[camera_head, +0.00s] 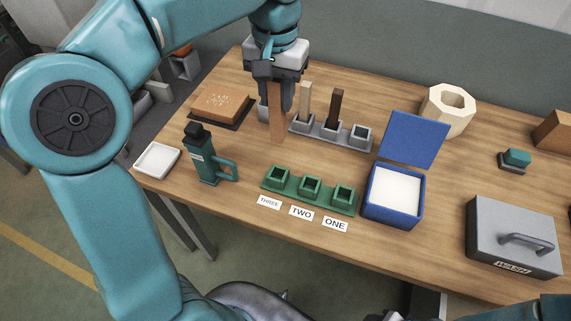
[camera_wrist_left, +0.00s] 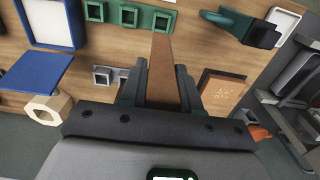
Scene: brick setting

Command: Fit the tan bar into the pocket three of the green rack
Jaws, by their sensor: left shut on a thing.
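My left gripper (camera_head: 277,92) points down and is shut on the tan bar (camera_head: 277,122), which hangs upright below the jaws, left of the grey rack. The bar also shows between the fingers in the left wrist view (camera_wrist_left: 161,75). The green rack (camera_head: 294,188) stands nearer the table's front edge, with pocket three (camera_head: 278,176) at its left end, above the THREE label (camera_head: 269,202). Pockets two (camera_head: 310,186) and one (camera_head: 343,195) lie to its right. All three look empty.
The grey rack (camera_head: 318,133) holds a pale bar (camera_head: 305,100) and a dark brown bar (camera_head: 336,106); its right pocket looks empty. A teal bottle (camera_head: 202,165) stands left of the green rack, an open blue box (camera_head: 392,208) right. An orange-brown block (camera_head: 222,103) lies behind the bottle.

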